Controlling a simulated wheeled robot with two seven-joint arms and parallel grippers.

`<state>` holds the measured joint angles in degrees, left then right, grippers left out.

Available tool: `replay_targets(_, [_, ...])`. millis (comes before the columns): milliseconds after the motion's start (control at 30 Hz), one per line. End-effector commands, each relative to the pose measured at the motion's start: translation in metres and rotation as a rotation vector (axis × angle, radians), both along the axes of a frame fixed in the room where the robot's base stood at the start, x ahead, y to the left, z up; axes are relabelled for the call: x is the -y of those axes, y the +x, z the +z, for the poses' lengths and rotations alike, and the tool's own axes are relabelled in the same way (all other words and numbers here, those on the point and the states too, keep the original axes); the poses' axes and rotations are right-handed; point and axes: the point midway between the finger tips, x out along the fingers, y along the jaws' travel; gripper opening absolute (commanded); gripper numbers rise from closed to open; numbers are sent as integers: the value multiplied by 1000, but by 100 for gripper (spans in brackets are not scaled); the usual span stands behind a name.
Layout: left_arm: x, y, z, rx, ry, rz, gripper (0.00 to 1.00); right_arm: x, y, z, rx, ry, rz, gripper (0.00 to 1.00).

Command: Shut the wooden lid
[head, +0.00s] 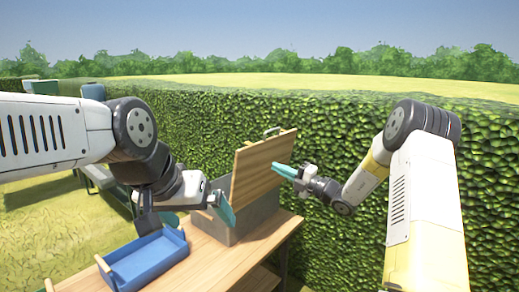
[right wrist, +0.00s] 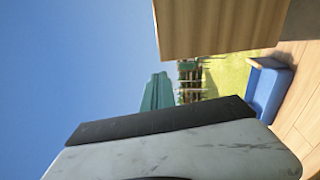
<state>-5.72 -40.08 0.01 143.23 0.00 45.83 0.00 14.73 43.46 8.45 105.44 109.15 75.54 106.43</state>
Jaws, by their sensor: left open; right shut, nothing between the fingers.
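The wooden lid (head: 262,166) stands raised and steeply tilted on a grey box (head: 262,212) on the wooden table. A handle (head: 272,131) shows at its top edge. The lid also fills the upper right of the right wrist view (right wrist: 222,28). My right gripper (head: 284,171) is shut and empty, its teal fingers by the lid's right edge; I cannot tell whether they touch it. Its teal fingers also show in the right wrist view (right wrist: 157,93). My left gripper (head: 222,208) is open, in front of the box's left side, below the lid's left edge. The box's inside is hidden.
A blue tray (head: 150,262) with wooden ends lies on the table (head: 220,262) at left, below my left arm. It also shows in the right wrist view (right wrist: 268,88). A tall hedge (head: 340,125) runs close behind the table. The table front is clear.

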Motion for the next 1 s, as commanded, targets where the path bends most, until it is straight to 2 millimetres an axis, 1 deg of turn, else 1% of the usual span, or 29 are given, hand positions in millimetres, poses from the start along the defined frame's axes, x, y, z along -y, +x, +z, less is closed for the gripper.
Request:
replay_targets(33, [0,0,0,0,0,0,100,5,7,-6,-32,40,-17,0])
replay_targets(100, [0,0,0,0,0,0,100,8,13,-9,-57,74,-31,0])
replay_targets(167, [0,0,0,0,0,0,100,7,16,-9,-67,85,-36,0])
replay_targets(233, [0,0,0,0,0,0,100,1,20,-8,-68,86,-35,0])
replay_targets(367, [0,0,0,0,0,0,100,-17,32,-4,-66,83,-33,0])
replay_targets(700, [0,0,0,0,0,0,100,-74,73,12,-64,81,-33,0])
replay_targets(900, [0,0,0,0,0,0,100,-95,89,17,-64,80,-34,0])
replay_targets(1000, [0,0,0,0,0,0,100,-99,93,18,-66,80,-36,0])
